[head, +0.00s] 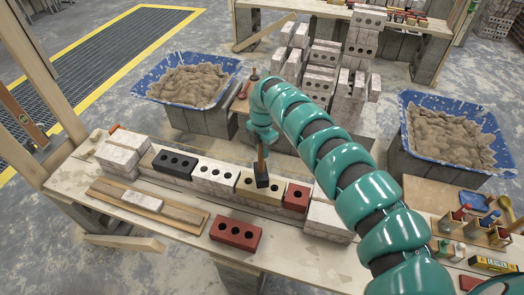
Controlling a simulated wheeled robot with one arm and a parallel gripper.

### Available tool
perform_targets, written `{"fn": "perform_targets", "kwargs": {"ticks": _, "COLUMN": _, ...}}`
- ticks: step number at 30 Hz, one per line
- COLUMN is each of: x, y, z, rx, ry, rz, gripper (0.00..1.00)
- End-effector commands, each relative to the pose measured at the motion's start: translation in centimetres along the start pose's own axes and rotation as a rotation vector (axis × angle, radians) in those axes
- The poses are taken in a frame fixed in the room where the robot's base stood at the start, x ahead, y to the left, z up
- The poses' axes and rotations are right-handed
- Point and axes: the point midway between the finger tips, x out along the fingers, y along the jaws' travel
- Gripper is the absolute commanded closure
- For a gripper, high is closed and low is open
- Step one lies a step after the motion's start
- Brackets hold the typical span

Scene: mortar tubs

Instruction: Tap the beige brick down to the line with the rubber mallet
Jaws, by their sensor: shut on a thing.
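The beige brick (244,186) stands in the row on the wall in the head view, between a white speckled brick (215,177) and a red brick (297,197). The rubber mallet (262,181) hangs upright, its black head over the beige brick, hiding part of it. I cannot tell whether the head touches the brick. My gripper (263,136) is shut on the mallet's wooden handle, above the head.
A black brick (175,165) sits farther left in the row. A loose red brick (235,233) lies on the bench in front. Blue mortar tubs (226,87) (408,103) stand behind on both sides. Stacked bricks (322,55) rise at the back.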

Motion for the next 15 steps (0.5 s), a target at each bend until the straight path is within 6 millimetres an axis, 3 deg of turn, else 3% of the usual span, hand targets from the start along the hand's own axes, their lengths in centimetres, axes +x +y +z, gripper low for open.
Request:
{"fn": "perform_targets", "kwargs": {"ticks": 7, "x": -0.3, "y": 0.3, "z": -0.6, "rx": -0.010, "ry": -0.001, "rz": 0.001, "gripper": 1.00}}
{"fn": "perform_targets", "kwargs": {"ticks": 15, "x": 0.1, "y": 0.9, "z": -3.9, "rx": -0.050, "ry": -0.001, "rz": -0.001, "gripper": 1.00}}
